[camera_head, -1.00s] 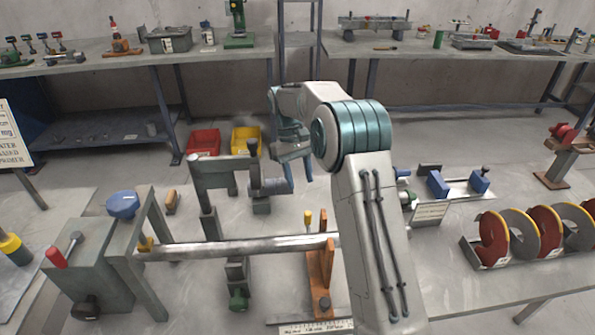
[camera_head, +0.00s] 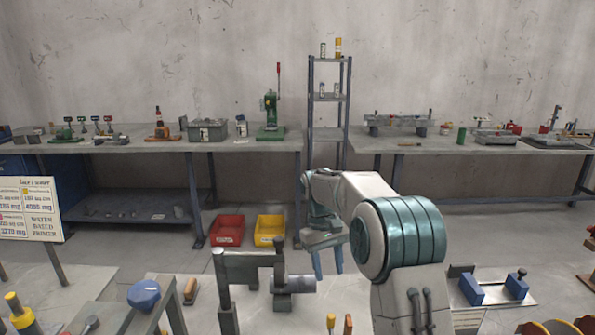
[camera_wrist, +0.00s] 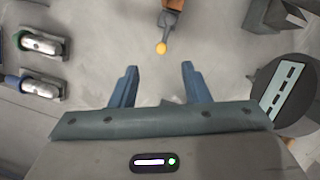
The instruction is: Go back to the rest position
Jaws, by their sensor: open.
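My gripper (camera_head: 329,264) is in the middle of the head view, with its blue fingers pointing down. It is just right of a grey clamp-like fixture (camera_head: 252,272) and apart from it. In the wrist view my gripper (camera_wrist: 158,82) shows two spread fingers with nothing between them.
A blue-capped grey stand (camera_head: 144,294) is at lower left. A blue-jawed vise (camera_head: 497,290) is at lower right. Red (camera_head: 229,230) and yellow (camera_head: 269,229) bins sit on the floor behind. A shelf rack (camera_head: 329,110) and back benches line the wall.

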